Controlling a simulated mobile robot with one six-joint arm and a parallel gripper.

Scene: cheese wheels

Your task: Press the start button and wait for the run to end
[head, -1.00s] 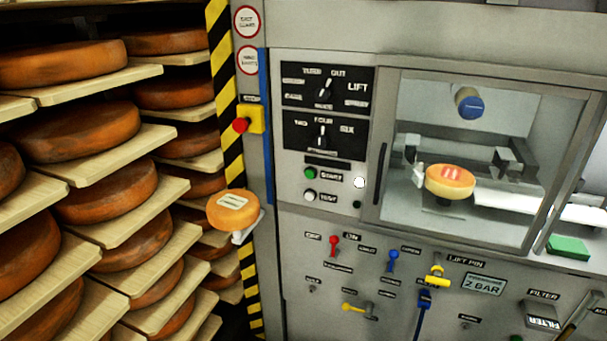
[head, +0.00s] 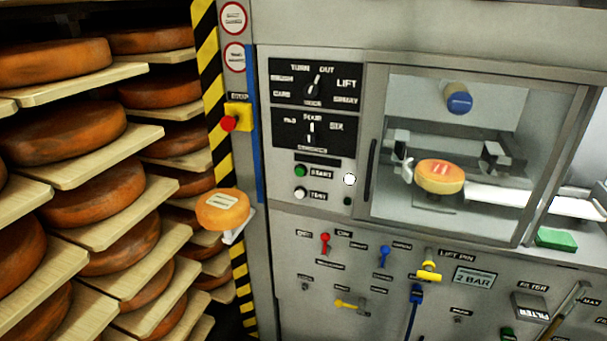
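The green start button (head: 300,171) sits on the machine's front panel, left of its START label. A white test button (head: 300,192) is just below it. A round lamp (head: 349,179) to the right shows bright white, and a small dark green one (head: 347,201) sits under it. Behind the window (head: 372,170), an orange-topped cheese wheel (head: 440,178) with a label rests on a support. A blue-ended cylinder (head: 460,100) is above it. My gripper is not in view.
Racks of cheese wheels (head: 65,132) on boards fill the left. A labelled cheese (head: 222,209) sits on a bracket by the striped post. A red stop button (head: 228,123) is above it. Levers, including a yellow lift pin (head: 428,270), line the lower panel.

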